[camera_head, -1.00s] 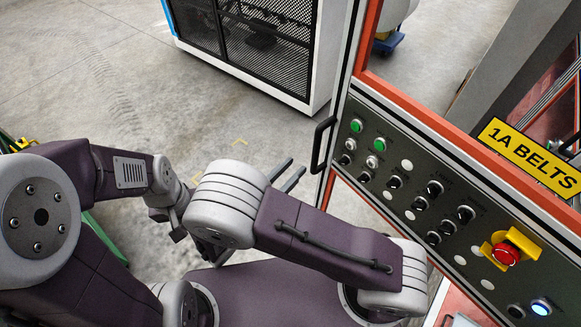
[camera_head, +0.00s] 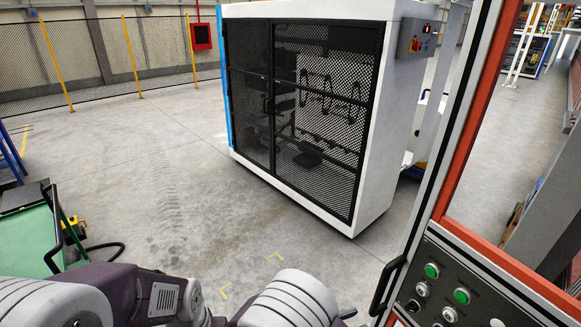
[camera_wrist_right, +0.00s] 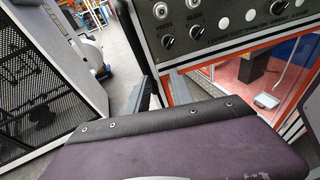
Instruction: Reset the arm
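My two purple and grey arms fold low in front of me, cut off by the bottom edge of the head view. My left gripper is out of sight there. In the right wrist view, the fingers of my right gripper (camera_wrist_right: 161,92) stand apart with nothing visible between them. They rise beyond a purple link of mine, just below the control panel (camera_wrist_right: 225,38), and I cannot tell whether they touch it. The panel, with green buttons and black knobs, also shows at the lower right of the head view (camera_head: 446,268).
A mesh-doored white cabinet (camera_head: 375,130) stands ahead, with a small red-button box (camera_head: 417,38) on its side. A dark handle (camera_head: 386,286) juts from the panel's left edge. A green-topped bench (camera_head: 28,240) is at left. The concrete floor (camera_head: 150,185) between is clear.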

